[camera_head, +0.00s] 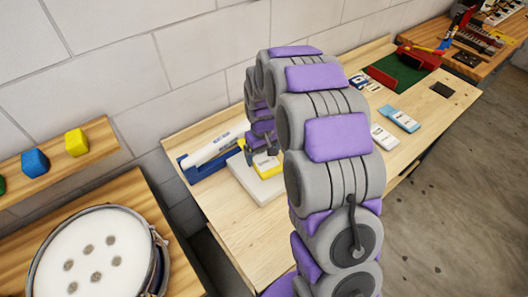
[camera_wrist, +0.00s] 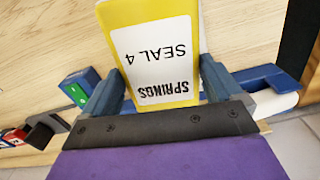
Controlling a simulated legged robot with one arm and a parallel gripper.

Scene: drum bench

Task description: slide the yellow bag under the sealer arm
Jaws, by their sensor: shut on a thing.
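The yellow bag (camera_wrist: 118,20) has a white label reading "SPRINGS SEAL 4" and fills the upper middle of the wrist view. My gripper (camera_wrist: 160,72) is shut on it, one blue-grey finger along each side. In the head view the bag (camera_head: 267,169) is at or just above a pale block (camera_head: 252,185), partly hidden by my gripper (camera_head: 262,150). The sealer, with a blue base (camera_head: 192,174) and a white arm (camera_head: 208,150), stands just left of the bag. Part of its blue body (camera_wrist: 262,76) shows right of my fingers in the wrist view. I cannot tell whether the bag touches the block.
The wooden bench (camera_head: 232,225) is bare in front of the block. To the right lie white and light-blue packets (camera_head: 402,118), a green mat (camera_head: 402,72) with red edges and a dark square (camera_head: 442,90). A drum (camera_head: 92,255) stands at lower left. A wall is behind.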

